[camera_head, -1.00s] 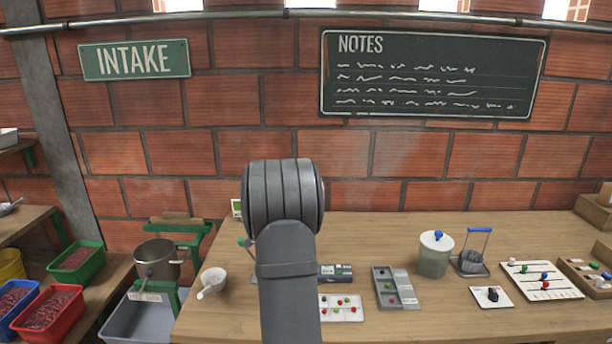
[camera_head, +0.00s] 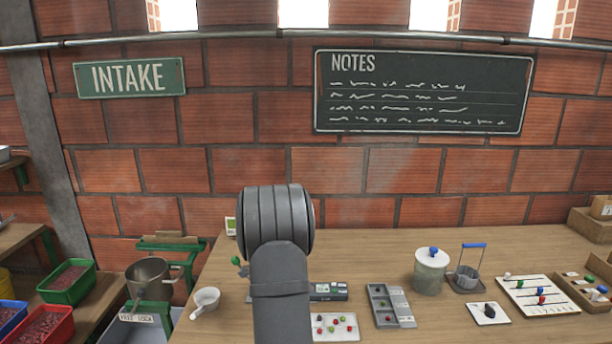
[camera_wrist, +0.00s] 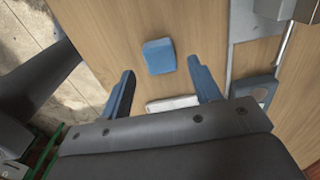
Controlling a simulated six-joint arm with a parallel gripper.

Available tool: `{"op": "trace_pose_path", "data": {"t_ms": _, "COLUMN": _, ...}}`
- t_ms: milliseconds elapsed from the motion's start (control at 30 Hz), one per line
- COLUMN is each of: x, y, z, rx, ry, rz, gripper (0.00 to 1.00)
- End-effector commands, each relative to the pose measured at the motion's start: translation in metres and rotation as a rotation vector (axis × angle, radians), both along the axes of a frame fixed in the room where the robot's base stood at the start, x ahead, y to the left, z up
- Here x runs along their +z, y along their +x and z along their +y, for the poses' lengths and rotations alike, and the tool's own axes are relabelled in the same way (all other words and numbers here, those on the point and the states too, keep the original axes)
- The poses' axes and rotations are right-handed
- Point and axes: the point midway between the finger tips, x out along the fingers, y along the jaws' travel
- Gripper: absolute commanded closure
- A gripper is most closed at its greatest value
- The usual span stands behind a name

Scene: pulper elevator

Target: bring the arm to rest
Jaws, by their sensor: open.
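My gripper (camera_wrist: 162,92) shows in the wrist view with its two blue-grey fingers spread apart. It is open, and nothing is between the fingers. It hangs above the wooden table (camera_wrist: 110,35). A blue square block (camera_wrist: 159,56) lies beyond the fingertips. In the head view my grey arm (camera_head: 280,290) rises in the middle, and the gripper itself is hidden behind it.
On the table stand a white scoop (camera_head: 206,300), a card with red and green beads (camera_head: 334,327), a grey tray (camera_head: 381,306), a lidded jar (camera_head: 431,272), a blue-handled basket (camera_head: 467,275) and a pegged board (camera_head: 538,296). A metal pot (camera_head: 148,277) and bean bins (camera_head: 68,283) are left.

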Motion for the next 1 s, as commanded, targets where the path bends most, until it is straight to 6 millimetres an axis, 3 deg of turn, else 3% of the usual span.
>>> {"op": "trace_pose_path", "data": {"t_ms": 267, "x": -0.007, "y": 0.000, "z": 0.000, "rx": 0.000, "ry": 0.000, "rz": 0.001, "gripper": 0.43}}
{"op": "trace_pose_path", "data": {"t_ms": 467, "x": -0.038, "y": -0.001, "z": 0.000, "rx": 0.000, "ry": -0.001, "rz": 0.005, "gripper": 0.43}}
{"op": "trace_pose_path", "data": {"t_ms": 1000, "x": 0.072, "y": 0.001, "z": 0.000, "rx": 0.000, "ry": 0.001, "rz": -0.005, "gripper": 0.43}}
